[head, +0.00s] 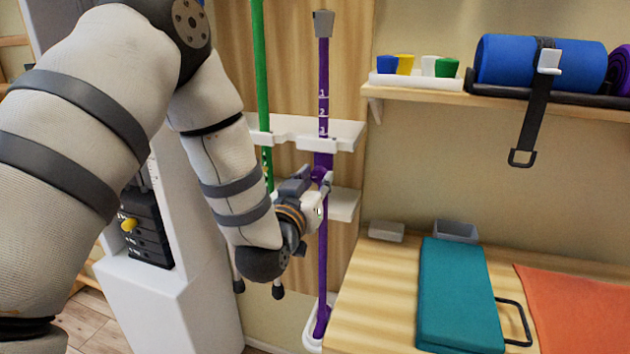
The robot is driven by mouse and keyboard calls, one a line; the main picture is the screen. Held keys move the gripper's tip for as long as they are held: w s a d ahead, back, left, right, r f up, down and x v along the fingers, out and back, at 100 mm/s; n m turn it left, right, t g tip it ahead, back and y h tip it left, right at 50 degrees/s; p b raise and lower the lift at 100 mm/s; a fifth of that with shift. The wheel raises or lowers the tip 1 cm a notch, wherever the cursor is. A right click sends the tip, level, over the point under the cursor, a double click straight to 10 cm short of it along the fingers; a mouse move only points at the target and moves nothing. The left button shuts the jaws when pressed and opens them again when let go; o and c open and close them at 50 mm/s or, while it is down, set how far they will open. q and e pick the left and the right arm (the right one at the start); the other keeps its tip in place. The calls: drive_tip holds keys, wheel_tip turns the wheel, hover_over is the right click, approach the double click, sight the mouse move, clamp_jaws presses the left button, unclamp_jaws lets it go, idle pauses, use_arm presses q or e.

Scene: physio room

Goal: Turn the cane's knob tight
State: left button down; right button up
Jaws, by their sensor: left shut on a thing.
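A purple cane (322,255) with a grey top (324,24) stands upright in a white rack (345,135), its foot in a white base holder (312,336). White marks with numbers run down its upper shaft. A purple knob (319,174) sits on the shaft just below the rack's upper shelf. My left gripper (321,181) is at the knob and shut on it; the fingers partly cover it. How tight the knob is cannot be seen. My right gripper is not in view.
A green cane (262,70) stands close left of the purple one. To the right are a wooden bench (375,285) with a teal pad (455,295) and an orange cloth (580,305), and a shelf with coloured cups (446,67) and a blue roll (510,64).

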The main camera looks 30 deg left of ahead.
use_arm(q)
drive_tip(key=shift+r+m, duration=0.2)
drive_tip(key=shift+m, duration=0.5)
drive_tip(key=c, duration=1.2)
unclamp_jaws()
drive_tip(key=shift+f, duration=0.15)
